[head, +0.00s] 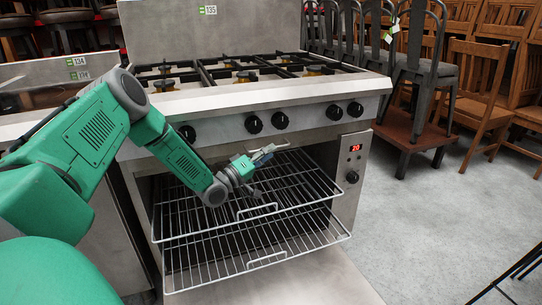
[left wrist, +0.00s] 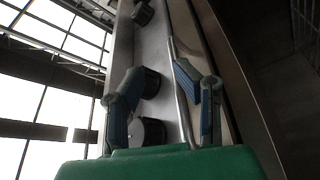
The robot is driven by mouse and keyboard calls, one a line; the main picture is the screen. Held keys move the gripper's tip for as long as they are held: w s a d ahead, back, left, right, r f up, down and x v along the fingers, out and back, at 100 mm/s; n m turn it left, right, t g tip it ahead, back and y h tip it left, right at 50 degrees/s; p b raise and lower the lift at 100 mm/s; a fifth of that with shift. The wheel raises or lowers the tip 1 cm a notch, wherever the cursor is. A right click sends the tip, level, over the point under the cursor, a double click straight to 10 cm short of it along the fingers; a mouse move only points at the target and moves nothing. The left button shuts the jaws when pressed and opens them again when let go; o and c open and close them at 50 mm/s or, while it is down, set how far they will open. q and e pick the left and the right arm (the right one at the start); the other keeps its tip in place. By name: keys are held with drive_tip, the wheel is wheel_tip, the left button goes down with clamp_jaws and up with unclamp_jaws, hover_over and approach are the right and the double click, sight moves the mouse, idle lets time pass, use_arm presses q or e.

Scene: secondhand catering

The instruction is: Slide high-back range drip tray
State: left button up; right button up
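The high-back range (head: 250,105) is a steel cooker with black burner grates and a row of black knobs. My left gripper (head: 262,156) is just below its knob panel, in front of the open oven cavity. In the left wrist view the gripper's two blue-grey fingers (left wrist: 160,95) stand apart. A thin pale metal bar or edge (left wrist: 181,105) runs between them, close to the right finger. I cannot tell whether it touches, or whether it belongs to the drip tray. No drip tray is clearly distinguishable in the head view. My right gripper is not in view.
Two wire racks (head: 262,245) stick out of the oven above the lowered door (head: 300,282). Stacked chairs (head: 420,70) stand at the right. Grey floor (head: 440,215) is clear in front of them.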

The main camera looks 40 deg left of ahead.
use_arm(q)
drive_tip(key=shift+w+a+f, duration=0.3)
drive_tip(key=shift+a, duration=0.25)
drive_tip(key=shift+w+d+r, duration=0.1)
drive_tip(key=shift+d+r, duration=0.2)
drive_tip(key=shift+d, duration=0.4)
clamp_jaws()
drive_tip(key=a, duration=0.2)
drive_tip(key=w+b, duration=0.1)
drive_tip(key=shift+a+r, duration=0.35)
drive_tip(key=shift+a, duration=0.05)
unclamp_jaws()
drive_tip(key=shift+w, duration=0.1)
drive_tip(key=f+v, duration=0.1)
drive_tip(key=v, duration=1.1)
drive_tip(key=shift+a, duration=0.3)
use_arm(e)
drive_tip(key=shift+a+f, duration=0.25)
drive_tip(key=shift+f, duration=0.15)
